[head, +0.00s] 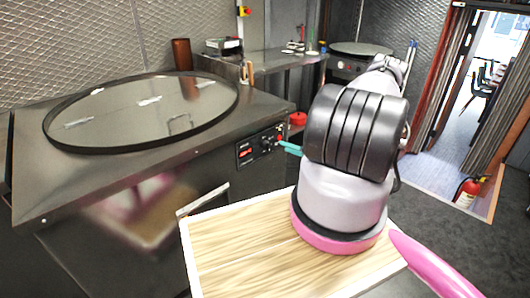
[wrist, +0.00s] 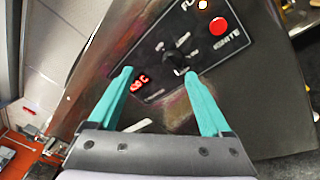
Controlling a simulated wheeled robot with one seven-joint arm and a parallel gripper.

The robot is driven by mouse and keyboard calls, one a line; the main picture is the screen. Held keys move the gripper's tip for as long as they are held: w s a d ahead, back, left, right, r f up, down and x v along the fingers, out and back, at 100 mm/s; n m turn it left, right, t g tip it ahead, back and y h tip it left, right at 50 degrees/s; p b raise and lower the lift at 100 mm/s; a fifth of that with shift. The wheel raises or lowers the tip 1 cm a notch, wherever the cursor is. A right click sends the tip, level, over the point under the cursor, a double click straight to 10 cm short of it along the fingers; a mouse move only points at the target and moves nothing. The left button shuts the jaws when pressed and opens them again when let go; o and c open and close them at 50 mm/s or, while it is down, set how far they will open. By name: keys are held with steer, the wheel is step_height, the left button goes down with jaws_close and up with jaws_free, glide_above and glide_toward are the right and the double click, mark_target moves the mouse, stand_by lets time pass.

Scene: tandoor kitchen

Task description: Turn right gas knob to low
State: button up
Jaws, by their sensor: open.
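The black control panel (head: 260,147) is on the front of the steel griddle unit, and it also shows in the wrist view (wrist: 196,50). A dark knob (wrist: 175,60) with pale markings sits on the panel in the wrist view, between the red digital display (wrist: 140,84) and the red ignite button (wrist: 218,26). In the head view the knob area is small, and I cannot read its setting. My gripper (wrist: 158,76) has teal fingers spread apart and empty, with the knob just beyond the gap. In the head view the teal fingertips (head: 290,148) are just right of the panel.
The round griddle plate (head: 140,112) tops the unit. A wooden board (head: 235,250) lies in front, below my arm. A steel side table (head: 270,62) and a second round griddle (head: 360,48) stand behind. A fire extinguisher (head: 467,192) stands by the doorway at right.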

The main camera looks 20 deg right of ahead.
mark_target(267, 146)
steer(key=w+a+f+m+h, duration=0.1)
steer(key=w+a+f+m, duration=0.1)
steer(key=w+a, duration=0.3)
steer(key=w+f, duration=0.1)
steer(key=w, duration=0.2)
steer(key=shift+f+t, duration=0.2)
steer(key=shift+t, duration=0.2)
jaws_close()
